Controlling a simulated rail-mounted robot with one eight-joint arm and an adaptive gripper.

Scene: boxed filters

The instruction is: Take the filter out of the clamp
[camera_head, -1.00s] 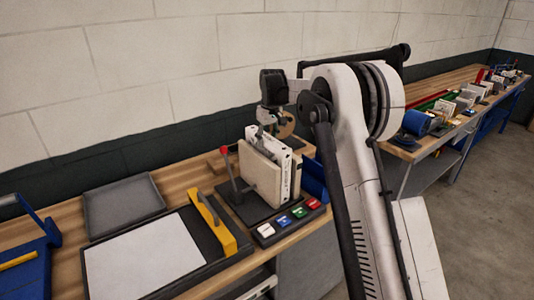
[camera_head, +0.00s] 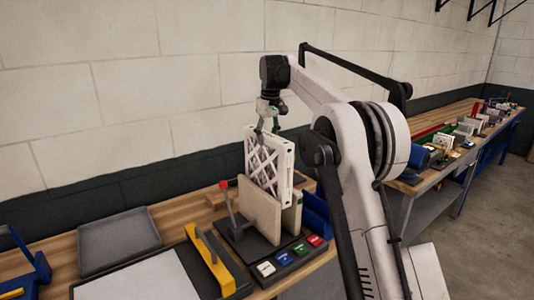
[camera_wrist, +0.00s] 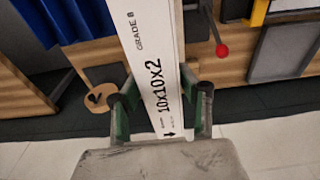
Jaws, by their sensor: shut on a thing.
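The filter (camera_head: 268,168) is a white-framed panel with a criss-cross face. It stands upright, raised above the clamp, its lower part behind the beige clamp plate (camera_head: 262,215). I cannot tell whether its lower edge is still between the plates. My gripper (camera_head: 268,125) is shut on its top edge. In the wrist view the filter's white edge (camera_wrist: 150,50), printed "10x10x2" and "GRADE 8", runs between the green-padded fingers of my gripper (camera_wrist: 160,110). The clamp's lever with a red knob (camera_head: 224,185) stands beside the plate; the knob also shows in the wrist view (camera_wrist: 221,50).
A button panel (camera_head: 290,256) lies in front of the clamp, and a blue bin (camera_head: 316,212) is at its right. Left are a yellow-handled board (camera_head: 210,258) and an empty grey tray (camera_head: 118,238). The wall is behind. Another bench (camera_head: 440,150) stands at the right.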

